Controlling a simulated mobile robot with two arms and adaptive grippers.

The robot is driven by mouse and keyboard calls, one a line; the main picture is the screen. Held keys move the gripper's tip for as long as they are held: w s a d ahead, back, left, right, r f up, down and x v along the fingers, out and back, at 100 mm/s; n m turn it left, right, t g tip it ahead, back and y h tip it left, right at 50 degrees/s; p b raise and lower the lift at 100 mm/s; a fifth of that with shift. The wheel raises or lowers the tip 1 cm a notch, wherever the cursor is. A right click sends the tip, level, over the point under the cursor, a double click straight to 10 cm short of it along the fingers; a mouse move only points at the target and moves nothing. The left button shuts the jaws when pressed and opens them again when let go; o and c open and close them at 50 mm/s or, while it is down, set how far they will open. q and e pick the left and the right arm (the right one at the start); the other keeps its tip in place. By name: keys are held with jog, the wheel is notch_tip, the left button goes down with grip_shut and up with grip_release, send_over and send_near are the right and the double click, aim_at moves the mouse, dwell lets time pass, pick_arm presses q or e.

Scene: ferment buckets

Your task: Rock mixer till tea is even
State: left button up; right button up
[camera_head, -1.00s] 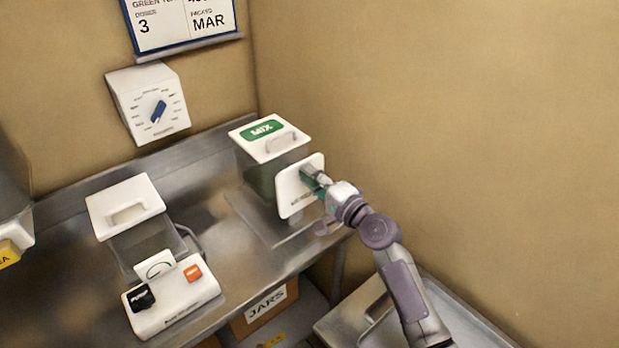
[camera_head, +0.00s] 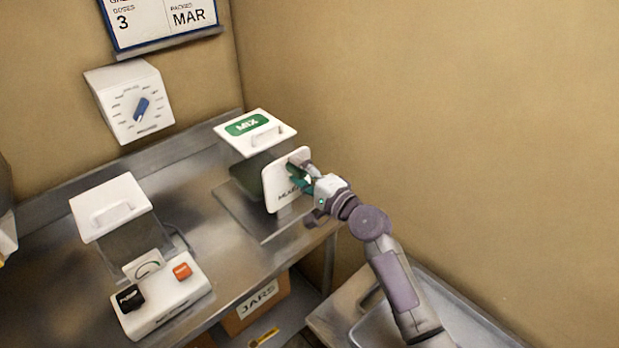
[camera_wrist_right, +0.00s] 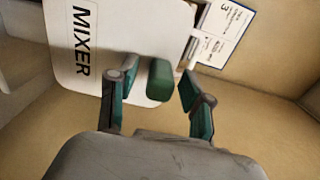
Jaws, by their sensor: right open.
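The mixer is a clear bucket of dark green tea (camera_head: 248,180) under a white lid with a green MIX label (camera_head: 246,125). A white panel marked MIXER (camera_head: 275,186) stands upright at its right side, and this panel also shows in the right wrist view (camera_wrist_right: 105,60). A green grip (camera_wrist_right: 159,80) sticks out from the panel. My right gripper (camera_head: 304,178) is open at the panel. In the right wrist view its fingers (camera_wrist_right: 155,88) stand on either side of the green grip, with gaps on both sides. How even the tea is cannot be told. My left gripper is out of view.
A second lidded bucket (camera_head: 112,205) stands left on the steel counter (camera_head: 195,205), behind a white control box (camera_head: 165,300) with black and orange buttons. A dial box (camera_head: 130,102) hangs on the wall. A JARS box (camera_head: 258,305) sits below the counter.

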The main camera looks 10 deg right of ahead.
jog(key=v, duration=1.1)
jog(key=shift+s+d, duration=0.2)
jog(key=shift+s, duration=0.1)
